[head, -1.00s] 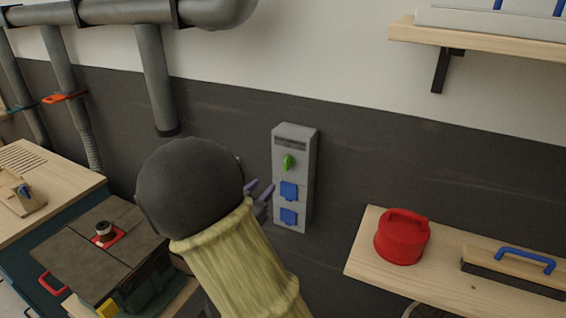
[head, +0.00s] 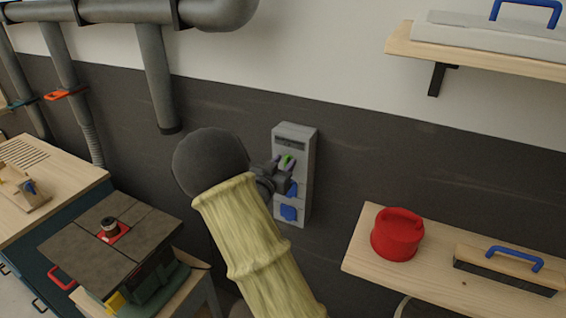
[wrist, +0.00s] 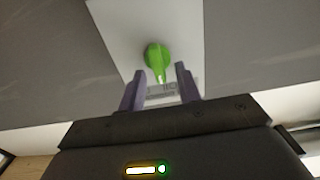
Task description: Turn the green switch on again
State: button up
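The green switch (head: 287,161) is a small knob on a grey wall box (head: 296,138) with blue socket covers (head: 289,212) below it. In the wrist view the green switch (wrist: 157,58) shows as a rounded knob with a narrow pointed end towards my fingers. My gripper (head: 284,163) is at the front of the box, right by the switch. In the wrist view my gripper (wrist: 159,78) is open, with one purple-grey finger on each side of the switch's narrow end. I cannot tell whether either finger touches it.
A wooden shelf (head: 440,280) at lower right bears a red container (head: 397,234) and a blue-handled tool (head: 510,268). A machine with a flat top (head: 90,245) stands at lower left. Grey pipes (head: 155,80) run along the wall. The wall right of the box is bare.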

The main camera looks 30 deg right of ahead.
grip_shut()
jog(key=shift+f+m+b, duration=0.15)
jog(key=shift+m+b, duration=0.15)
jog(key=shift+b, duration=0.4)
jog(key=m+b, duration=0.2)
jog(key=b, duration=0.2)
jog(key=shift+s+f, duration=0.1)
jog(key=shift+f, duration=0.1)
jog(key=shift+s+d+f+m+b, duration=0.1)
jog(key=shift+m+b, duration=2.45)
jog(key=shift+b, duration=1.25)
jog(key=shift+s+d+f+m+b, duration=0.1)
jog(key=shift+s+m+b, duration=0.05)
jog(key=shift+m+b, duration=3.05)
jog(key=shift+s+d+f+m+b, duration=0.1)
jog(key=shift+m+b, duration=1.85)
jog(key=shift+b, duration=2.45)
